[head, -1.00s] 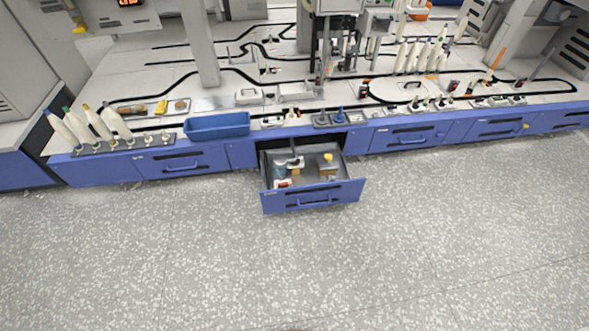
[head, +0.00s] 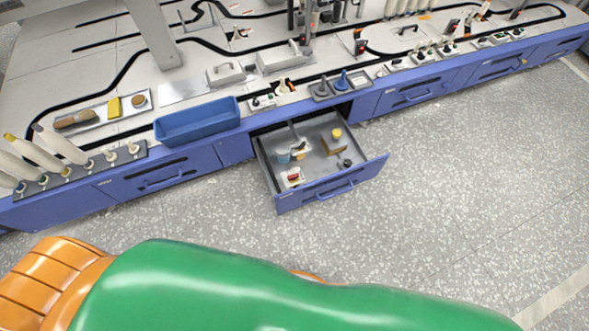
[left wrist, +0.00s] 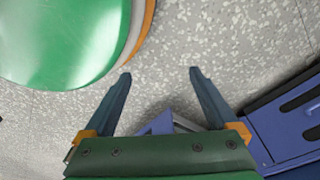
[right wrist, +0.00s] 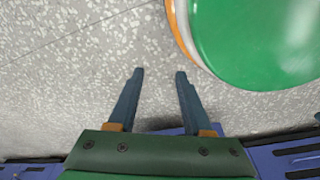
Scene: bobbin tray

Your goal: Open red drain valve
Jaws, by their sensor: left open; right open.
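I cannot make out a drain valve for certain in any view. A small red-topped item on a white base (head: 293,177) lies in the front left of an open drawer (head: 330,189); it is too small to identify. My left gripper (left wrist: 160,73) is open and empty over the speckled floor in the left wrist view. My right gripper (right wrist: 160,73) is open and empty over the floor in the right wrist view. Neither gripper shows in the head view, and neither touches anything.
The drawer juts from the blue-fronted bench and holds several small items, including a yellow one (head: 336,133). A blue bin (head: 197,122) stands on the bench edge, left of the drawer. White bobbins (head: 36,153) stand at far left. The floor right of the drawer is clear.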

